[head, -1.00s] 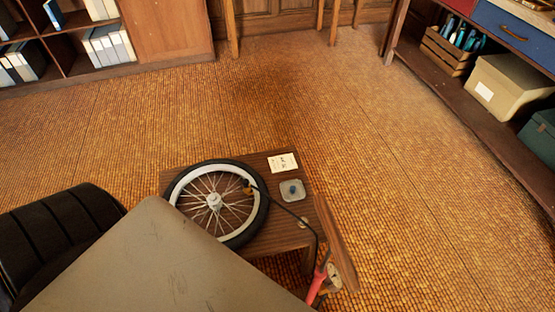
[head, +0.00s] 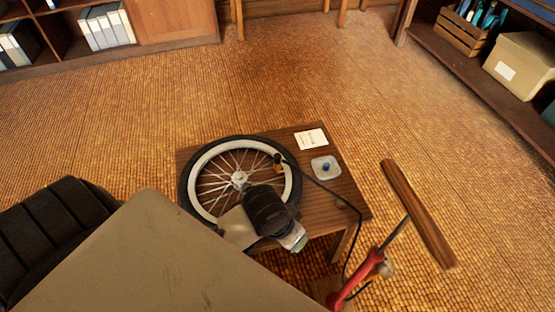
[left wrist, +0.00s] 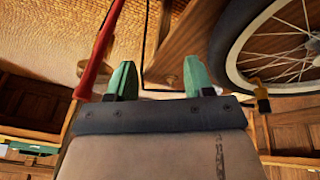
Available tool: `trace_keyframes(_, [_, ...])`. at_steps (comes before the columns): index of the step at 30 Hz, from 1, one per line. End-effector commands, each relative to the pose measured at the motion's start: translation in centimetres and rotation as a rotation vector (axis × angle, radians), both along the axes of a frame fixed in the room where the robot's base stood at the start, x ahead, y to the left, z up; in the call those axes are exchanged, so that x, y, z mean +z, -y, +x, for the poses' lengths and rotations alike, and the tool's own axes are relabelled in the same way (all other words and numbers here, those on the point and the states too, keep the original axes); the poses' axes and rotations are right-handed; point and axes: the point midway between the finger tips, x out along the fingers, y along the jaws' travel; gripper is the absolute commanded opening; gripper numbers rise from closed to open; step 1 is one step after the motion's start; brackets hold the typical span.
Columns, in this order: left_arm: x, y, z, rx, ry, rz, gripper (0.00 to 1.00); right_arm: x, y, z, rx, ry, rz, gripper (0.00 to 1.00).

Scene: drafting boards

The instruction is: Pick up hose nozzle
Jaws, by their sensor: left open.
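The hose nozzle (head: 278,160) is a small dark and brass piece on the end of a thin black hose, lying at the upper right rim of a spoked wheel (head: 188,188). In the left wrist view the nozzle (left wrist: 261,94) shows at the right, beside the tire. My left gripper (head: 298,242) is over the front edge of the low wooden table, below the nozzle in the head view. Its two green fingertips (left wrist: 160,82) are apart, with nothing held between them. My right gripper is not in view.
A card (head: 311,139) and a small grey dish (head: 325,168) lie on the table. Shelves stand at the back left and right. The floor beyond is clear.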

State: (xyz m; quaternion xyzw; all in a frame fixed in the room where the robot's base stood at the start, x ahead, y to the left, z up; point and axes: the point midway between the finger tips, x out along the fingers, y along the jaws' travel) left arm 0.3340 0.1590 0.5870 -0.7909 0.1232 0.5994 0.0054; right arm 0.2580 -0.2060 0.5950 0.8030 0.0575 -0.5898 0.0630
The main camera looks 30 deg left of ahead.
Motion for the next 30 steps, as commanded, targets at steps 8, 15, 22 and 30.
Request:
trace_keyframes(8, [-0.5,-1.5,7.9,0.093,-0.126,0.016,0.52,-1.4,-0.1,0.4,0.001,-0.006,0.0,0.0])
trace_keyframes(15, [2.3,-9.3,15.9,0.425,-0.256,0.087,0.52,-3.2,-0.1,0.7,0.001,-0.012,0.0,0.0])
trace_keyframes(22, [6.2,-15.7,19.8,0.711,-0.308,0.089,0.52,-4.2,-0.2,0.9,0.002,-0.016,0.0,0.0])
trace_keyframes(30, [5.0,-17.0,20.3,0.782,-0.322,0.083,0.52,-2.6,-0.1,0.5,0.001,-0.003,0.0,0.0])
